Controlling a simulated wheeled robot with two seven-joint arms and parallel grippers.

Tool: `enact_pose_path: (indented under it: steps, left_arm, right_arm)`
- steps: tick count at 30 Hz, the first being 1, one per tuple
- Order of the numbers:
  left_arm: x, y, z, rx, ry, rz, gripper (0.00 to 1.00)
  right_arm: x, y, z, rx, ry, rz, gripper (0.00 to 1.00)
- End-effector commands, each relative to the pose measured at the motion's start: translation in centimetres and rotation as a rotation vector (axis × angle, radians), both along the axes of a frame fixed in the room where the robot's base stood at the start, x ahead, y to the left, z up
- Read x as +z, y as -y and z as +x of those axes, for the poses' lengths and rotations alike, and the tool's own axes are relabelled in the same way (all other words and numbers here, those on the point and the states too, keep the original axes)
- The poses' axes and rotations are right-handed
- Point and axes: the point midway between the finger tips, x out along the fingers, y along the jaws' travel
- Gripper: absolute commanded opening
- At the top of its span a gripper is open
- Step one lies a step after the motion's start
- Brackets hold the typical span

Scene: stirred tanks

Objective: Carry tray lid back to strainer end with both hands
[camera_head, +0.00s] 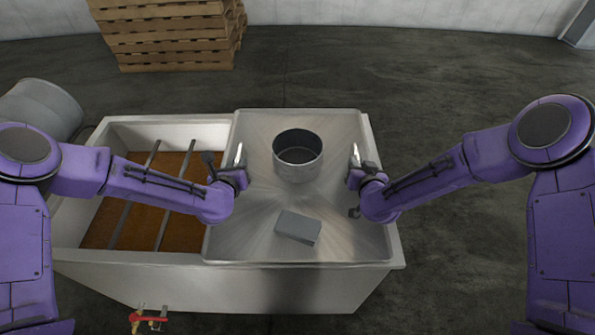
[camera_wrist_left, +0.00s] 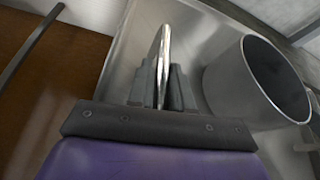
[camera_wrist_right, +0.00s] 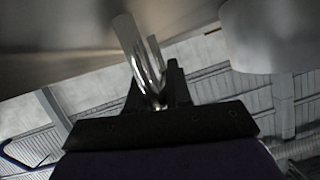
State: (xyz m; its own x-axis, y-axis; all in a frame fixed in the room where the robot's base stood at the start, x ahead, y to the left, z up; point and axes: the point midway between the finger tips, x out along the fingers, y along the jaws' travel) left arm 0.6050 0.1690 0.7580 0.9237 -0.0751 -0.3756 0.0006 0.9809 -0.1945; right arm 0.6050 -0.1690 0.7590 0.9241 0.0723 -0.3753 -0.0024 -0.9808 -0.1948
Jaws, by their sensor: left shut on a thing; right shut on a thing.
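The tray lid (camera_head: 300,248) is a shiny metal sheet covering the right part of the tank (camera_head: 330,290). It also shows in the left wrist view (camera_wrist_left: 200,30). My left gripper (camera_head: 238,160) is shut on a metal handle near the lid's left side; the handle (camera_wrist_left: 163,50) stands between the fingers in the left wrist view. My right gripper (camera_head: 355,160) is shut on a second handle (camera_wrist_right: 140,55) near the lid's right side. I cannot tell whether the lid rests on the rim or is slightly raised. No strainer can be made out.
A metal pot (camera_head: 298,158) and a grey block (camera_head: 297,227) sit on the lid. The tank's left part is open, with brown contents (camera_head: 180,200) and two bars across. A red-handled valve (camera_head: 148,319) juts from the front. A drum (camera_head: 42,108) and pallets (camera_head: 170,35) stand behind.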

Motion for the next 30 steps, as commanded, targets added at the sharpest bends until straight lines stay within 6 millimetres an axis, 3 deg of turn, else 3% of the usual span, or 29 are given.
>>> enact_pose_path:
  steps: [11, 22, 30]
  left_arm:
    - [0.8, 0.3, 0.1, -0.002, 0.003, -0.007, 0.00]
    - [4.9, 0.3, 0.1, -0.003, 0.005, -0.007, 0.00]
    - [5.3, 0.3, 0.1, -0.003, 0.005, -0.007, 0.00]
  right_arm:
    - [0.7, -0.3, 0.0, 0.002, 0.003, 0.007, 0.00]
    - [4.9, -0.3, 0.1, 0.002, 0.003, 0.007, 0.00]
    - [5.3, -0.3, 0.0, 0.003, 0.004, 0.007, 0.00]
